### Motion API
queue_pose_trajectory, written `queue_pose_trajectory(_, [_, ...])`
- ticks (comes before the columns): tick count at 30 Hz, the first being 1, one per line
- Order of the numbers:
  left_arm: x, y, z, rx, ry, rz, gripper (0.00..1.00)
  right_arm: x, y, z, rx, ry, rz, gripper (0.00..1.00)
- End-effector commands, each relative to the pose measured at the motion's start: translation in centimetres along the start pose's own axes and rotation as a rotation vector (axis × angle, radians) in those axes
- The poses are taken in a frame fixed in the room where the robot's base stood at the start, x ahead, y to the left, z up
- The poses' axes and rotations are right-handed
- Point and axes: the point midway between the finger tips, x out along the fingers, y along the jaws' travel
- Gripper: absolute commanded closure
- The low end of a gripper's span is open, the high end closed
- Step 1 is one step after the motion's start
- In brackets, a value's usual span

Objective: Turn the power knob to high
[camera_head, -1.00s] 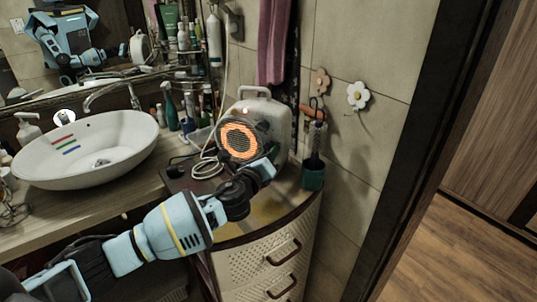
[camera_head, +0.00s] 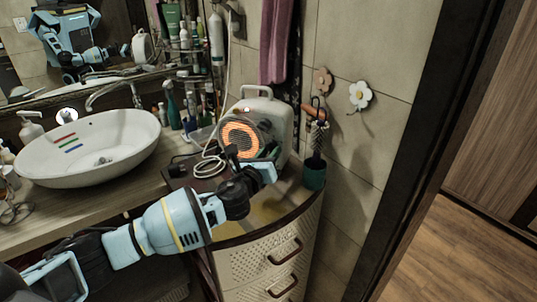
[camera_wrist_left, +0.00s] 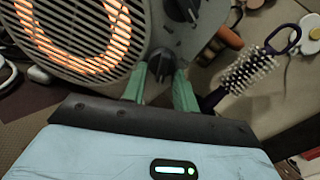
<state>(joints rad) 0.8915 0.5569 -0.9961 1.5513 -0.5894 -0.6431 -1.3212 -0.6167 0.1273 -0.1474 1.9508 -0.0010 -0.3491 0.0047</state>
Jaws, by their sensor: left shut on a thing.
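A white portable heater (camera_head: 266,106) with a round, orange-glowing grille (camera_head: 240,139) stands on the counter's right end. It also shows close up in the left wrist view (camera_wrist_left: 75,30). Its panel beside the grille has two dark knobs. The upper knob (camera_wrist_left: 183,9) is free. My left gripper (camera_head: 262,170) is at the heater's lower front; in the left wrist view its green fingers (camera_wrist_left: 163,75) are shut around the lower dark knob (camera_wrist_left: 160,62). I cannot read any markings, so which knob is for power and its setting are unclear. My right gripper is out of view.
A white basin (camera_head: 88,148) is at the left. A white cable (camera_head: 207,160) lies beside the heater. A hairbrush (camera_wrist_left: 245,75) stands in a teal holder (camera_head: 314,173) close to the heater's right, against the tiled wall. Bottles stand behind.

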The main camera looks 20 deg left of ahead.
Motion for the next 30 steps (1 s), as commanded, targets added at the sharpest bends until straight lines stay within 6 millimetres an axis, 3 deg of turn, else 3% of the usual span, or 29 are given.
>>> queue_pose_trajectory(3, [0.0, 0.0, 0.2, 0.001, -0.003, 0.000, 0.94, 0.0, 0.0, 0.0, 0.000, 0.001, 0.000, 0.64])
queue_pose_trajectory(4, [0.0, 0.0, 0.2, 0.001, -0.003, 0.000, 0.70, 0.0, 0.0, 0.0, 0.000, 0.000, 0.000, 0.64])
queue_pose_trajectory(9, [0.0, 0.0, 0.1, 0.000, -0.002, 0.000, 0.49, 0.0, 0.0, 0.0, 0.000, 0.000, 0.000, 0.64])
queue_pose_trajectory(20, [-0.3, 0.0, 0.0, -0.001, -0.001, 0.000, 0.49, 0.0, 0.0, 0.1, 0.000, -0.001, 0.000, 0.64])
queue_pose_trajectory(30, [-4.3, 0.1, 0.0, -0.001, 0.000, 0.000, 0.49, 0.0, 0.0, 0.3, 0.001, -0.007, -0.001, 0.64])
